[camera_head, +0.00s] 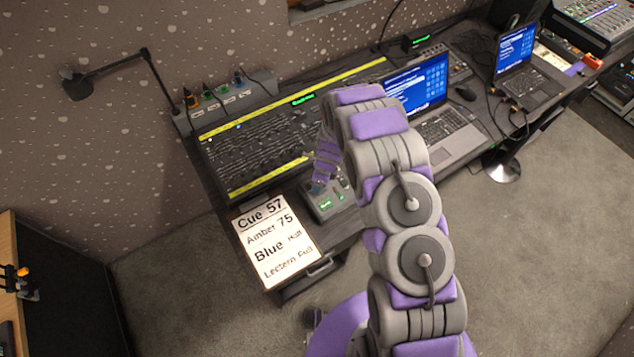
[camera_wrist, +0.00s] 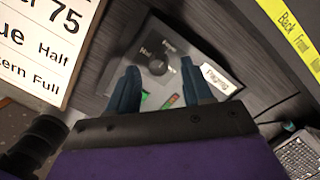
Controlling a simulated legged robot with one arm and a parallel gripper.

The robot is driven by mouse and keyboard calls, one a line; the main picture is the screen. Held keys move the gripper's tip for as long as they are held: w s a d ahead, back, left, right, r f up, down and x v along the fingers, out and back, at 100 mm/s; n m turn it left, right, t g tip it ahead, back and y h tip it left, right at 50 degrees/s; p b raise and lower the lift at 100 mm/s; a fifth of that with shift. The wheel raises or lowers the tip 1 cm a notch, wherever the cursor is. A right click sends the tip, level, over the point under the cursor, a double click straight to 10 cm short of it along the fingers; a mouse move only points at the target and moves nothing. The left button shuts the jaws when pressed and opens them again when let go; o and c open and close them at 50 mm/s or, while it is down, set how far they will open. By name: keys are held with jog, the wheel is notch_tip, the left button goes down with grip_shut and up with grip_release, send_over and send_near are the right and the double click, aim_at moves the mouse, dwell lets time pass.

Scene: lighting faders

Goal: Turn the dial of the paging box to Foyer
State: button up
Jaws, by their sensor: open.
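The paging box (camera_head: 323,207) is a small grey box on the desk between the cue sheet and the lighting console. In the wrist view, the paging box (camera_wrist: 150,40) shows a round dark dial (camera_wrist: 157,67), small markings too blurred to read surely, and a white "Paging" label (camera_wrist: 217,78). A green and a red patch show near its lower side. My gripper (camera_wrist: 161,76) is open, one finger on each side of the dial in the picture; I cannot tell whether they touch it. In the head view my arm hides part of the box.
A cue sheet (camera_head: 275,240) lies left of the box; it also shows in the wrist view (camera_wrist: 40,45). The fader console (camera_head: 255,150) with yellow strips is behind. A laptop (camera_head: 450,135) stands to the right. A desk lamp (camera_head: 110,65) stands at the back left.

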aim_at(325, 192)
notch_tip(325, 192, up, 15)
jog(key=s+d, duration=0.1)
jog(key=d, duration=0.1)
jog(key=shift+d+r+p, duration=0.15)
jog(key=shift+d+p, duration=0.1)
jog(key=shift+p, duration=0.15)
dwell(0.3)
jog(key=s+d+r+n+g+b, duration=0.1)
jog(key=s+d+r+n+b, duration=0.2)
jog(key=s+r, duration=0.4)
jog(key=s+d+r+n+b, duration=0.1)
jog(key=s+d+r+n, duration=0.3)
jog(key=s+r+n, duration=0.25)
jog(key=s+d+r+n+b, duration=0.1)
jog(key=s+d+n, duration=0.1)
jog(key=s, duration=0.6)
jog(key=s+d+r+n+g+h+b, duration=0.1)
jog(key=s+d+r+n, duration=0.1)
jog(key=s+n, duration=0.3)
jog(key=s+d+r+n+h+b, duration=0.1)
jog(key=s+d+r+n, duration=0.1)
jog(key=s, duration=1)
jog(key=shift+s+n+g+b, duration=0.25)
jog(key=shift+n+g+b, duration=0.1)
jog(key=shift+n, duration=0.5)
